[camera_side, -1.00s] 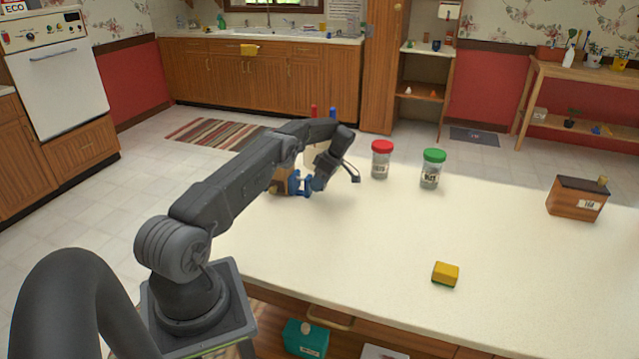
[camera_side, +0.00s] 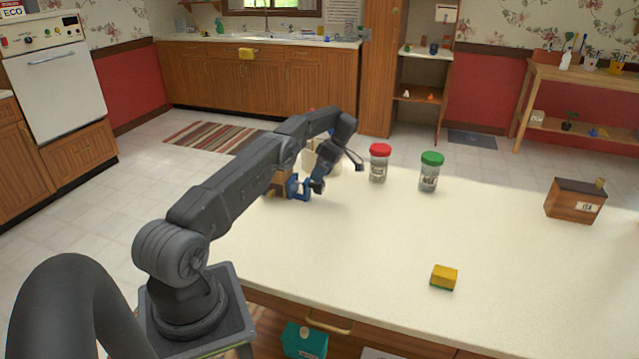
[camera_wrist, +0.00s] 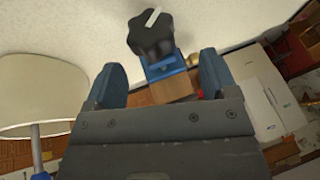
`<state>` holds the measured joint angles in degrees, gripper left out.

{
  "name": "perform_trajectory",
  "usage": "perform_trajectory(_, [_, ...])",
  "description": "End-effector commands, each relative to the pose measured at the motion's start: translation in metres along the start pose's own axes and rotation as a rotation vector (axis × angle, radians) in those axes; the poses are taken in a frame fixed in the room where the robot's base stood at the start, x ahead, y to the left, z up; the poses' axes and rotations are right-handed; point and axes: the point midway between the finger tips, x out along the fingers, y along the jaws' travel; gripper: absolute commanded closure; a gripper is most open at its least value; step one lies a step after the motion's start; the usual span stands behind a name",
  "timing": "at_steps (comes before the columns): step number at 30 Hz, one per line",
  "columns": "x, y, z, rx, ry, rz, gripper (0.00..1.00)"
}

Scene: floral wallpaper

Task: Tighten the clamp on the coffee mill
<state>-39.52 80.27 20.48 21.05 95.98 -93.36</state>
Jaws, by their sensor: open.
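The coffee mill is a small brown wooden box (camera_side: 279,184) near the far left edge of the counter, partly hidden by my arm. A blue clamp (camera_side: 302,189) is attached to its side. The wrist view shows the blue clamp (camera_wrist: 163,68) against the wood (camera_wrist: 174,88), with a black lobed knob (camera_wrist: 151,36) bearing a white pointer mark. My gripper (camera_wrist: 160,76) is open. Its two fingers are on either side of the clamp in that view, with the knob beyond the tips. I cannot tell whether they touch anything. In the side view my gripper (camera_side: 324,168) is just above the clamp.
A cream round thing (camera_wrist: 40,92) is beside the left finger. A red-lidded jar (camera_side: 379,163) and a green-lidded jar (camera_side: 430,172) stand right of my gripper. A yellow sponge (camera_side: 444,277) and a tea box (camera_side: 575,200) are farther right. The counter's middle (camera_side: 370,240) is clear.

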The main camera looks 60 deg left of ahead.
Motion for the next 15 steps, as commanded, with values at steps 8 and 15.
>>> perform_trajectory(8, [-0.036,-0.010,-0.015,-0.001,0.000,0.000,0.21])
perform_trajectory(15, [-0.041,-0.012,-0.018,0.000,0.000,-0.002,0.21])
